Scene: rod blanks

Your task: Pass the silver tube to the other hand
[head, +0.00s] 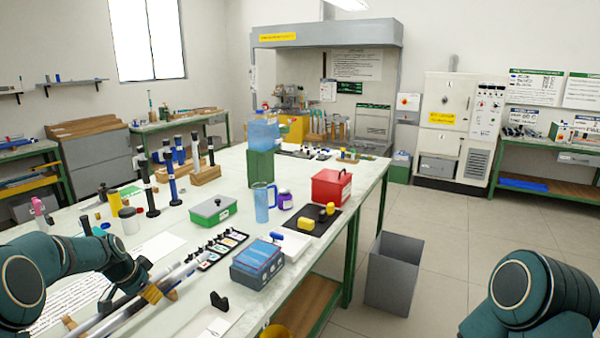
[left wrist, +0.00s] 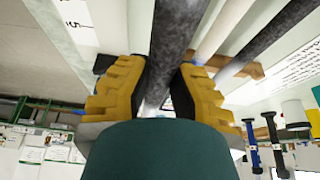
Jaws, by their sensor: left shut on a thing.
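The silver tube (left wrist: 176,38) runs between the two yellow-padded fingers of my left gripper (left wrist: 168,88) in the left wrist view. The gripper is shut on it, with one pad on each side. In the head view my left gripper (head: 156,292) is low over the near left of the table, among long pale and grey rods. A silver rod (head: 126,316) shows there, partly hidden by the gripper. A white rod (left wrist: 216,32) and another grey rod (left wrist: 262,40) lie beside the held tube. My right gripper is out of view; only my right arm shows.
A wooden rest (left wrist: 228,66) lies across under the rods. A blue box (head: 257,264), a black tray (head: 222,248) of small parts and a small black stand (head: 219,301) are to the right of the rods. A grey bin (head: 394,272) stands on the floor beside the table.

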